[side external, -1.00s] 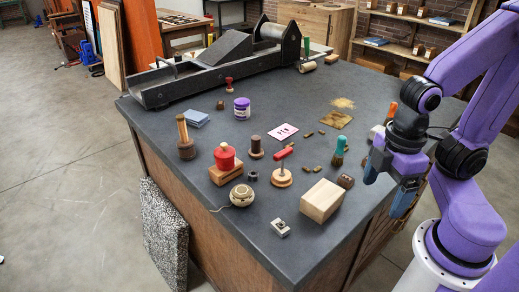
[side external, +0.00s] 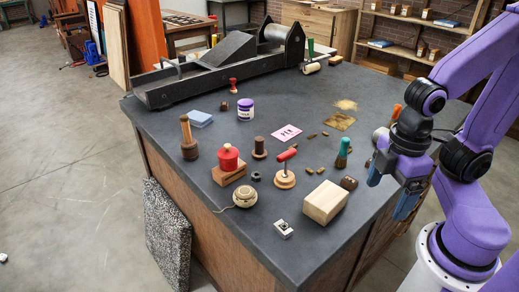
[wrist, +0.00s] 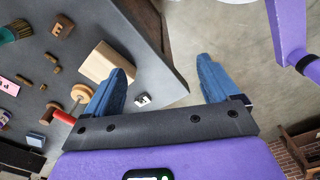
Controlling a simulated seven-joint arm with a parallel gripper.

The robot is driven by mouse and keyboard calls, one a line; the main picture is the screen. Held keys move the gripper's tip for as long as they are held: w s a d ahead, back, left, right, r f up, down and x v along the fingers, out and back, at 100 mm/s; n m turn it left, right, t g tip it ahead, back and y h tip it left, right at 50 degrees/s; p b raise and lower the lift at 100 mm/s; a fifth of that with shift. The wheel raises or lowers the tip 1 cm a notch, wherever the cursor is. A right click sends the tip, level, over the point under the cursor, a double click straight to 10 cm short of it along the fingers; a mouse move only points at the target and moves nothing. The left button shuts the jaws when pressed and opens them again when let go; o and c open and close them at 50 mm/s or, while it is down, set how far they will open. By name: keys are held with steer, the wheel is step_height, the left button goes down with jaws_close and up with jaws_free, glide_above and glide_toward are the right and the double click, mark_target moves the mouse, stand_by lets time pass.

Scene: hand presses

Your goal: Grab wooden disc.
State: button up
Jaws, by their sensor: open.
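A round light wooden disc (side external: 285,180) stands on the dark bench, with a thin rod and a red handle rising from it. In the wrist view it shows left of the fingers (wrist: 80,93). A second round wooden piece (side external: 243,196), like a yo-yo with a string, lies nearer the front left edge; I cannot tell which one the task names. My gripper (side external: 391,190) is open and empty, right of both pieces, at the bench's right edge.
A pale wooden block (side external: 325,202) stands between my gripper and the discs. A small grey-white switch (side external: 283,229) lies in front. A red-topped stamp on a block (side external: 228,166), a brush (side external: 342,153) and a pink card (side external: 287,132) surround the disc. A black press (side external: 210,70) fills the back.

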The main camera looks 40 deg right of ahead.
steer(key=c, duration=0.5)
steer(key=shift+c, duration=0.2)
steer(key=shift+r, duration=0.1)
